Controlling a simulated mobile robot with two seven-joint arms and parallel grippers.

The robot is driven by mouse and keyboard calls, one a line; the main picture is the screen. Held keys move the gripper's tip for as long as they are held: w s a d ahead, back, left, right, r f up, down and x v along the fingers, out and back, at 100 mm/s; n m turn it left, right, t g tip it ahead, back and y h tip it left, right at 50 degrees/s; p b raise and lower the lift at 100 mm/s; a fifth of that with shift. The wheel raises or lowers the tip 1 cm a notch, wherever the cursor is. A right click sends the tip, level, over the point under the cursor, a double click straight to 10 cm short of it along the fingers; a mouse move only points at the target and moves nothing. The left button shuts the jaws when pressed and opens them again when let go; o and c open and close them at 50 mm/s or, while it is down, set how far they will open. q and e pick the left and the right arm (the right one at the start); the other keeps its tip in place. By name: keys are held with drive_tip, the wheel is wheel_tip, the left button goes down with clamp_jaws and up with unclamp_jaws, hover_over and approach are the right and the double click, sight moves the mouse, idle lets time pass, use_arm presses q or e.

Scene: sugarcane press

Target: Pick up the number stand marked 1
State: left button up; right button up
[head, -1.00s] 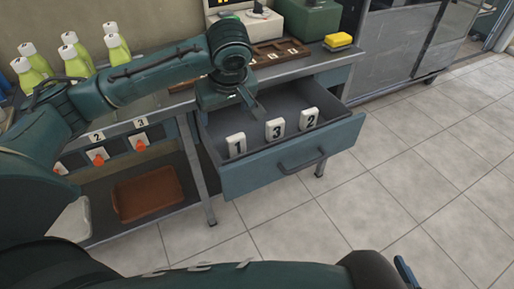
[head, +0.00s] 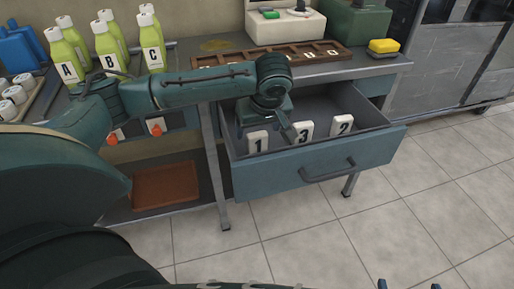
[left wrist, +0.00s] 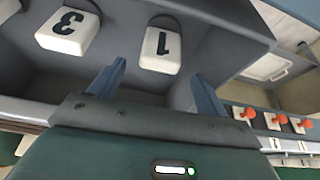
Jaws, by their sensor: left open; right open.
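The number stand marked 1 (head: 257,141) is a small white block with a black digit, standing at the left of the open drawer (head: 318,166). In the left wrist view the stand (left wrist: 162,50) appears beyond my fingertips, within the gap between them. My left gripper (head: 284,128) is over the drawer, close behind the stand. It also shows in the left wrist view (left wrist: 156,85), with fingers apart and nothing between them. My right gripper (head: 409,285) is open at the bottom edge of the head view, with only its fingertips showing.
Stands marked 3 (head: 303,131) and 2 (head: 341,125) are to the right of stand 1 in the drawer. Its front panel has a handle (head: 328,170). A wooden tray (head: 222,60) and yellow sponges (head: 383,46) lie on the tabletop. Green-yellow bottles (head: 70,65) stand at left.

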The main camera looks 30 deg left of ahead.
sight(257, 135)
use_arm(q)
drive_tip(key=b+x, duration=0.1)
drive_tip(key=x, duration=0.3)
drive_tip(key=shift+s+d+f+b, duration=0.1)
drive_tip(key=shift+b, duration=0.25)
drive_tip(key=shift+f, duration=0.35)
use_arm(e)
drive_tip(key=shift+w+a+n+t+y, duration=0.25)
drive_tip(key=shift+w+n+t+y, duration=0.05)
drive_tip(key=shift+t, duration=0.5)
use_arm(q)
drive_tip(key=shift+c, duration=0.6)
drive_tip(key=c, duration=1)
drive_tip(key=shift+o, duration=0.2)
